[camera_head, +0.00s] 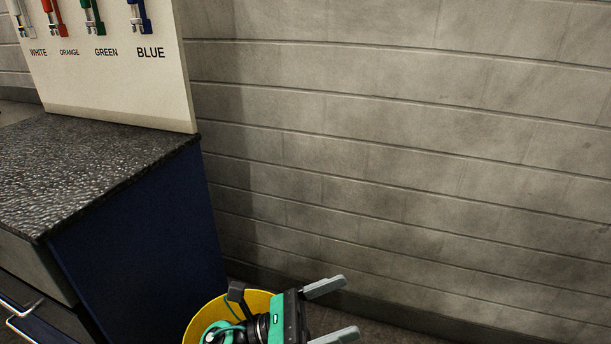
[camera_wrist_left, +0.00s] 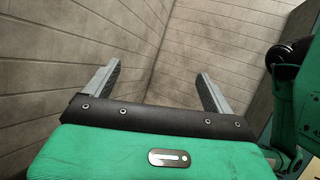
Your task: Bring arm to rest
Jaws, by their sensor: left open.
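My left gripper (camera_head: 340,312) shows at the bottom of the head view, in front of the block wall and to the right of the blue cabinet. Its two grey fingers are spread apart with nothing between them. In the left wrist view the gripper (camera_wrist_left: 158,85) is also open and empty, with the block wall behind it. My right gripper is in neither view.
A yellow round object (camera_head: 203,318), perhaps a bin, is partly hidden behind my left arm. A blue cabinet (camera_head: 145,245) with a dark speckled top (camera_head: 85,165) stands at the left. A white board (camera_head: 115,85) with coloured clamps stands on it. A grey block wall (camera_head: 400,140) closes the right side.

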